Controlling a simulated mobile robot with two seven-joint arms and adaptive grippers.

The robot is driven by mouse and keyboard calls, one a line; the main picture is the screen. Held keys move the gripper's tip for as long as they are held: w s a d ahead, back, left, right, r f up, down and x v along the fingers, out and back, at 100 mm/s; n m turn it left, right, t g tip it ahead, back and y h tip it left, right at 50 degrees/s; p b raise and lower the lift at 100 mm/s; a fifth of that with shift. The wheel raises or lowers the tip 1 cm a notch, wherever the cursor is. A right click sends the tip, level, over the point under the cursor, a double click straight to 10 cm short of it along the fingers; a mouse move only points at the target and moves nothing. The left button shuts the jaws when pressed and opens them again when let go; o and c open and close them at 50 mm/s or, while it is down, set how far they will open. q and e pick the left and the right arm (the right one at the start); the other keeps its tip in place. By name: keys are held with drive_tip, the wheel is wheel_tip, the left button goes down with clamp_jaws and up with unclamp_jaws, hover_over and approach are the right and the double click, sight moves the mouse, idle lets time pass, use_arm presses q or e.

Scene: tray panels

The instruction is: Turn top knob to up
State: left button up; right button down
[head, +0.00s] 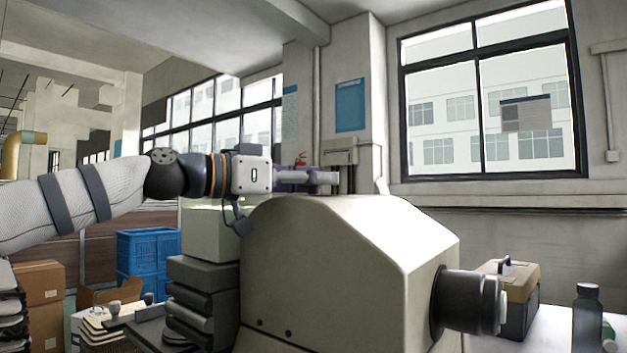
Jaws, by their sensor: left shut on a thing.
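My left gripper (322,178) reaches in from the left, just above the top of a large beige housing (345,250). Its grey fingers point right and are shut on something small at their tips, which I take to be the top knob. The fingers and the small size hide the knob's shape and which way it points. A black round part with a grey end (470,300) sticks out of the housing's right side. My right gripper is not in view.
A tool case (520,290) and a dark bottle (587,318) stand at the right. Blue crates (148,255), cardboard boxes (42,300) and a stack of dark trays (200,290) are at the left. The air above the housing's right half is clear.

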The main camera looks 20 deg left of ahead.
use_arm(q)
drive_tip(key=shift+w+a+f+m+g+h+b, duration=0.1)
drive_tip(key=shift+w+f+m+g+h+b, duration=0.2)
drive_tip(key=shift+f+g, duration=0.1)
drive_tip(key=shift+s+r+m+g+h, duration=0.3)
drive_tip(key=shift+r+m+g+h, duration=0.05)
drive_tip(key=shift+m+g+h, duration=0.05)
drive_tip(key=o, duration=1.2)
drive_tip(key=shift+c, duration=0.2)
drive_tip(key=v, duration=0.7)
drive_tip(key=shift+s+a, duration=0.15)
